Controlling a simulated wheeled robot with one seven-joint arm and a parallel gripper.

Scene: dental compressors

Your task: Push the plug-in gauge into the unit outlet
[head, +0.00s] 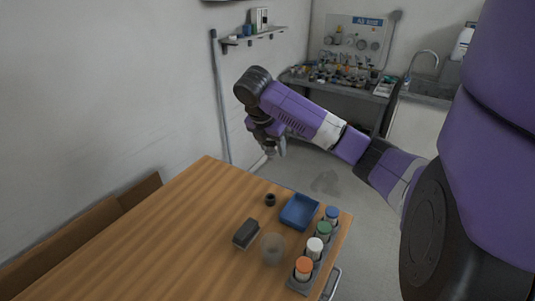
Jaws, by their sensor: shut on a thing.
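My gripper (275,148) hangs at the end of my purple arm, pointing down past the far edge of the wooden table. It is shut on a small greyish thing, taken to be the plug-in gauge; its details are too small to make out. The unit outlet cannot be made out in this view. A wall panel (352,36) with round gauges and a blue label stands at the back, above a dark bench crowded with small fittings.
The wooden table (150,235) holds a black cup-like piece (270,200), a blue tray (299,211), a dark block (246,234), a clear beaker (272,249) and a rack of capped bottles (304,268). A grey bench (375,94) and a sink (430,90) stand behind. The table's left part is clear.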

